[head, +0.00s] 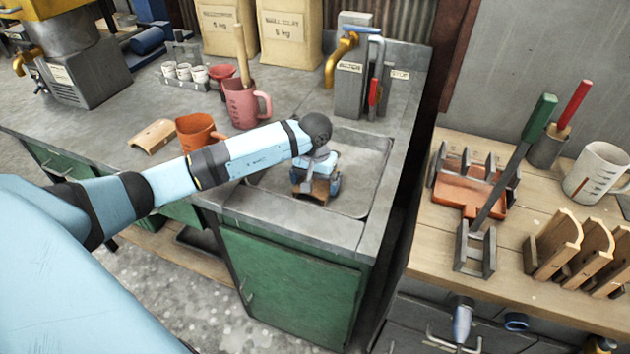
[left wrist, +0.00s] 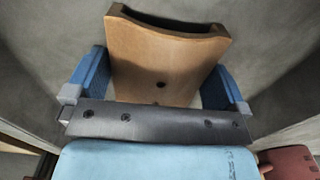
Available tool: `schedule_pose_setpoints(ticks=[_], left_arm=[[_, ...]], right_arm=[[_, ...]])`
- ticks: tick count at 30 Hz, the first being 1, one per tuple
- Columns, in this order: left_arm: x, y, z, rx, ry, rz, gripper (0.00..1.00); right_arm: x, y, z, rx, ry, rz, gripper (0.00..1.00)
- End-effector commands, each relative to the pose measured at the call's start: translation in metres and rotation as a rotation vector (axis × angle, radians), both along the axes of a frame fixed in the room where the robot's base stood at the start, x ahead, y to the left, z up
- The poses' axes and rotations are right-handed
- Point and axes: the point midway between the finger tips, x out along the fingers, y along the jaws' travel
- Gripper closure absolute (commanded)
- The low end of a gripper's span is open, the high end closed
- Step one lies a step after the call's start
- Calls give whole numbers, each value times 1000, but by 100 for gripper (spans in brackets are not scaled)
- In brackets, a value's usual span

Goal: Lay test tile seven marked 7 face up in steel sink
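The steel sink (head: 368,165) is set into the grey counter, with my left gripper (head: 317,184) reaching down inside its outline. An orange-brown curved tile (head: 319,191) is between the gripper's blue fingers. In the left wrist view the tile (left wrist: 165,60) fills the gap of the gripper (left wrist: 160,75), and the fingertips appear against both side edges. A small dark hole or dot shows on its face. No 7 can be read. Grey metal lies behind the tile; whether the tile touches the sink floor I cannot tell. My right gripper is out of view.
Left on the counter are a pink jug (head: 241,103), an orange cup (head: 196,131) and another curved tile (head: 152,136). A wooden bench (head: 510,275) at right holds several racked tiles (head: 560,240).

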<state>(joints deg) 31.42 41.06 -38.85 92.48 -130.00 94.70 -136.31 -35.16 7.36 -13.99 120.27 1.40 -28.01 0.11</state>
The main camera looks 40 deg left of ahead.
Motion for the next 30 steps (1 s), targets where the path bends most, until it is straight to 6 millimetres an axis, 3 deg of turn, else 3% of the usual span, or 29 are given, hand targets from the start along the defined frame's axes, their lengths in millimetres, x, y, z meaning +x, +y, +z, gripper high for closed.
schedule_pose_setpoints(ticks=[6,10,24,30], left_arm=[[0,0,1,0,0,0,0],[1,1,13,1,-3,-1,0],[0,1,113,2,-4,0,0],[0,0,134,-1,-1,0,0]], right_arm=[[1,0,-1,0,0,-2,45],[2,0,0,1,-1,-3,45],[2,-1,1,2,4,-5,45],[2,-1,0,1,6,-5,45]])
